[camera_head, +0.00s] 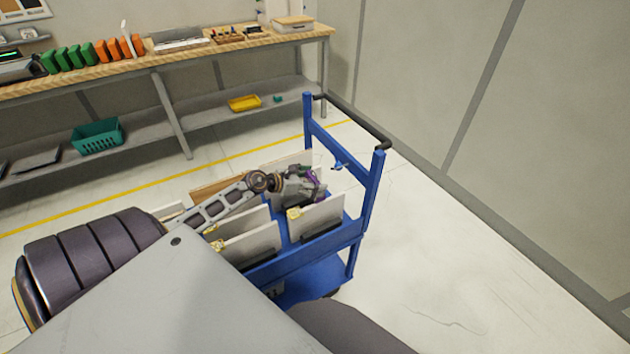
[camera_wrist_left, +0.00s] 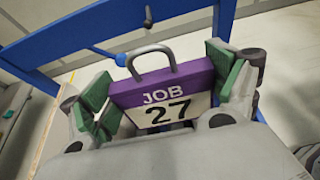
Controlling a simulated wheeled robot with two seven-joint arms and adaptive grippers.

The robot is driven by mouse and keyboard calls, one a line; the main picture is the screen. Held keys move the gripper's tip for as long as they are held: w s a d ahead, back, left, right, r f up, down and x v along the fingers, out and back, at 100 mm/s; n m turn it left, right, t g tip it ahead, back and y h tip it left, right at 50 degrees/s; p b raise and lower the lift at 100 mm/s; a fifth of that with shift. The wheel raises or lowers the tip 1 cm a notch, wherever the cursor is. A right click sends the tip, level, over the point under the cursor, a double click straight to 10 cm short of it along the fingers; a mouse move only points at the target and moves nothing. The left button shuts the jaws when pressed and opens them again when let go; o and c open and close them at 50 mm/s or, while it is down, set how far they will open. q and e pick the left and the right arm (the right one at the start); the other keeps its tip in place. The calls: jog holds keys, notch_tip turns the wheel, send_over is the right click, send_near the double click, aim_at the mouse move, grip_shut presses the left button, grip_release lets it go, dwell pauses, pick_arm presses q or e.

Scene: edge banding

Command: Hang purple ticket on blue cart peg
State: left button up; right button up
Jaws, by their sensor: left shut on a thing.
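In the head view the left gripper (camera_head: 310,184) is above the blue cart (camera_head: 352,236), with a little purple showing. The blue cart peg (camera_head: 341,167) juts from the cart's upper crossbar, just right of the gripper. In the left wrist view the peg (camera_wrist_left: 105,52) is behind and left of the loop, seemingly apart from it. My right gripper is not in view.
White panels (camera_head: 318,218) with yellow tags stand in the cart, below and around my left arm. The cart's black handle (camera_head: 358,123) is at its far end. A workbench (camera_head: 205,48) stands at the back. Floor right of the cart is clear up to the wall.

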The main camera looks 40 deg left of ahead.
pick_arm(q)
jog(key=shift+w, duration=0.1)
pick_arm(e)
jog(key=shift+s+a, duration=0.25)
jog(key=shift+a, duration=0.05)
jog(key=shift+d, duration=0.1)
